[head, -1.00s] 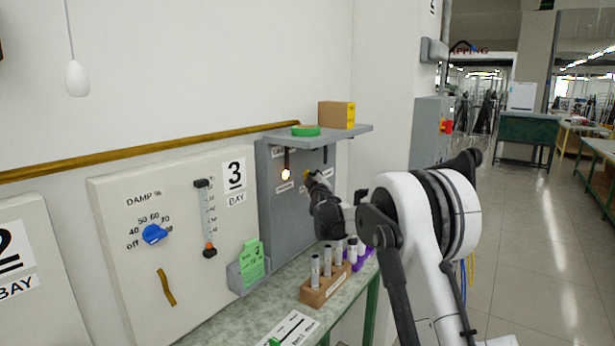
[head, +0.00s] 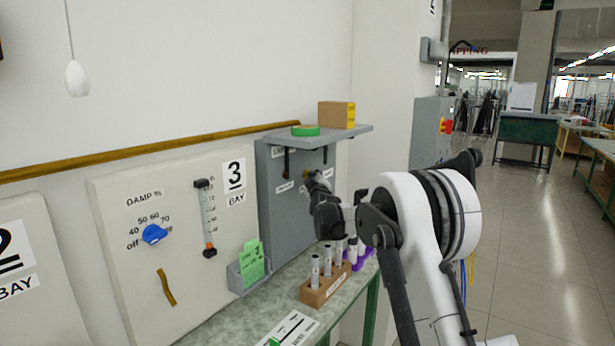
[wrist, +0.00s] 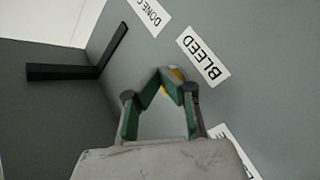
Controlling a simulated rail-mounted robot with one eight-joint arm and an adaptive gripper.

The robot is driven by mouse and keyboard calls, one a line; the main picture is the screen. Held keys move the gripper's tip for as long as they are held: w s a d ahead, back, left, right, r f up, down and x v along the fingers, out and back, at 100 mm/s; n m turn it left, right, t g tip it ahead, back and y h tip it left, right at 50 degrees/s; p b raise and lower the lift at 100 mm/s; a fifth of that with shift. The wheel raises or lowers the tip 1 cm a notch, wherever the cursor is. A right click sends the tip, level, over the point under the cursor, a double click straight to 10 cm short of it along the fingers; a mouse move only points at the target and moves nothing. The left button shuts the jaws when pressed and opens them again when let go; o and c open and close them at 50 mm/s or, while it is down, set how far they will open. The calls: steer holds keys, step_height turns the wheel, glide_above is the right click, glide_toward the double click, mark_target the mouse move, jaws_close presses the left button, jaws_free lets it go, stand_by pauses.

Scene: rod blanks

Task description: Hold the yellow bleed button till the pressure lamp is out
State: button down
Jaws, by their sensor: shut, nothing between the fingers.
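The yellow bleed button (wrist: 176,73) shows at my fingertips in the wrist view, beside the BLEED label (wrist: 203,57) and mostly hidden by the fingers. My gripper (wrist: 163,74) is shut and empty, its tips against or right at the button; how far the button is pressed I cannot tell. In the head view my gripper (head: 311,177) reaches to the front of the grey cabinet (head: 275,215). The pressure lamp (head: 285,174), left of my gripper on that cabinet, is dark.
A shelf (head: 345,133) above my gripper carries a cardboard box (head: 336,115) and a green roll (head: 305,130). Below, a wooden rack (head: 325,287) of rods stands on the bench. A dark bracket (wrist: 85,68) juts out at left in the wrist view.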

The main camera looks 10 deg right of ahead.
steer(key=shift+s+d+b, duration=0.35)
steer(key=shift+s+d, duration=0.2)
steer(key=shift+s+d, duration=0.1)
steer(key=s+d+b, duration=0.1)
steer(key=s+d, duration=0.2)
steer(key=shift+s+d, duration=0.15)
steer(key=shift+d, duration=0.05)
stand_by(0.5)
